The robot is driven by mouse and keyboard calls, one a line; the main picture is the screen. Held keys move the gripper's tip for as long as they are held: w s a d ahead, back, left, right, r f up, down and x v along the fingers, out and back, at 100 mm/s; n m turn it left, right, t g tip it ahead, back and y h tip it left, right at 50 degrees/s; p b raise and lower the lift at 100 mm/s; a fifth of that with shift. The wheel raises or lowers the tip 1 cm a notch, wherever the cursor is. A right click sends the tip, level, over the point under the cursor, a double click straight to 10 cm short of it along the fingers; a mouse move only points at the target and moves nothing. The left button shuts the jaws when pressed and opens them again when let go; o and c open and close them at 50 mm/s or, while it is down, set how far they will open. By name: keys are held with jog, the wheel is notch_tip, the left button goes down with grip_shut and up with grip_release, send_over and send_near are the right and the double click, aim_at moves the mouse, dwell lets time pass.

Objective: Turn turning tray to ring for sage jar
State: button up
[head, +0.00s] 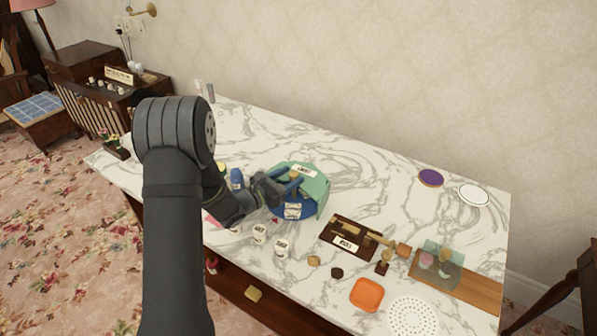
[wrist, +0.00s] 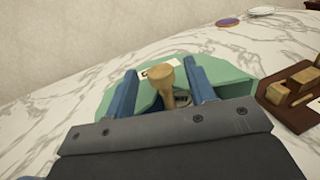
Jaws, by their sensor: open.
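The turning tray shows in the head view as a round blue base (head: 310,212) with a raised green part (head: 316,185) and white labels; the lettering is too small to read surely. It also shows in the wrist view as a green surface (wrist: 232,80). My gripper (head: 286,182) is over the tray. In the wrist view, its two blue fingers are open (wrist: 161,68), one on each side of an upright wooden knob (wrist: 163,78). I cannot tell whether either finger touches the knob. White labelled jars (head: 281,247) stand in front of the tray; I cannot tell which is sage.
A dark wooden holder (head: 335,249) stands right of the tray. An orange dish (head: 367,295), a white perforated disc (head: 412,318) and a board (head: 478,290) with a clear green box lie farther right. A purple disc (head: 431,178) is at the back. The marble behind the tray is clear.

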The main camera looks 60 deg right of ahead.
aim_at(297, 172)
jog(key=shift+x, duration=2.1)
grip_shut()
